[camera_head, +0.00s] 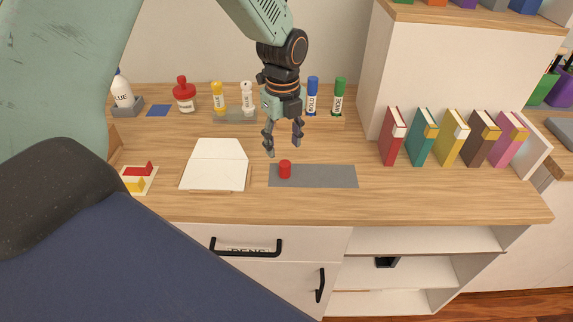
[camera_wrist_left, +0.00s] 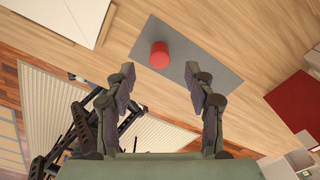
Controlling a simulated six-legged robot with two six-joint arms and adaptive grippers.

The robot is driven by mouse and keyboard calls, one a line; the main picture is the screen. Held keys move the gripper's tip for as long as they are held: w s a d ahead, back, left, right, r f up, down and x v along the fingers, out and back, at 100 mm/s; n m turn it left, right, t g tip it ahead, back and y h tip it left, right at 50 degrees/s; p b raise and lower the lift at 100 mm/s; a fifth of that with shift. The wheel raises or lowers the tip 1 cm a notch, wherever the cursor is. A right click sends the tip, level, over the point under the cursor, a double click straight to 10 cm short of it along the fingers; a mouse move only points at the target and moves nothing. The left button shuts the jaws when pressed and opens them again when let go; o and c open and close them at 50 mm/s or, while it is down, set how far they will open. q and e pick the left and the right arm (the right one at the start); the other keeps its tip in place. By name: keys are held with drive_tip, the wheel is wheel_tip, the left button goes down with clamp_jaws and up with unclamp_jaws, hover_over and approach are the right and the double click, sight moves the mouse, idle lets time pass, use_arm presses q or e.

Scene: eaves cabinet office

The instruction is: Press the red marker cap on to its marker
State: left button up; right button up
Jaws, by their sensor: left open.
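The red cap (camera_head: 285,169) is a small red cylinder standing on a grey mat (camera_head: 330,176) on the wooden worktop. It also shows in the left wrist view (camera_wrist_left: 160,56). My left gripper (camera_head: 283,150) is open and empty, pointing down just above and behind the cap. In the left wrist view the fingers (camera_wrist_left: 160,72) are spread, with the cap beyond them. Upright markers stand at the back: yellow (camera_head: 218,97), white (camera_head: 247,97), blue (camera_head: 312,95) and green (camera_head: 339,96). No red-bodied marker can be made out; my arm hides the middle of the row.
A red squat bottle (camera_head: 184,97) and a glue bottle (camera_head: 122,90) stand at the back left. A white sloped board (camera_head: 215,163) lies left of the mat. Several books (camera_head: 452,138) stand at right beside a white cabinet (camera_head: 450,75). The worktop right of the mat is clear.

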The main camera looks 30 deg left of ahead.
sight(286, 163)
use_arm(q)
drive_tip(key=shift+w+d+f, duration=0.1)
drive_tip(key=shift+d+f, duration=0.15)
drive_tip(key=shift+f, duration=0.3)
drive_tip(key=shift+d+f, duration=0.25)
drive_tip(key=shift+f, duration=0.25)
drive_tip(key=f, duration=0.3)
drive_tip(key=s+a+f, duration=0.1)
drive_tip(key=shift+f, duration=0.25)
drive_tip(key=shift+d+f, duration=0.1)
drive_tip(key=shift+f, duration=0.05)
drive_tip(key=shift+w+d, duration=0.3)
drive_tip(key=shift+d, duration=0.05)
drive_tip(key=shift+a+f, duration=0.1)
drive_tip(key=shift+a, duration=0.1)
drive_tip(key=shift+c, duration=0.8)
drive_tip(key=shift+s+a, duration=0.2)
drive_tip(key=c, duration=0.3)
drive_tip(key=shift+w+d, duration=0.1)
drive_tip(key=shift+d, duration=0.15)
drive_tip(key=c, duration=0.3)
drive_tip(key=shift+w, duration=0.1)
drive_tip(key=shift+c, duration=0.2)
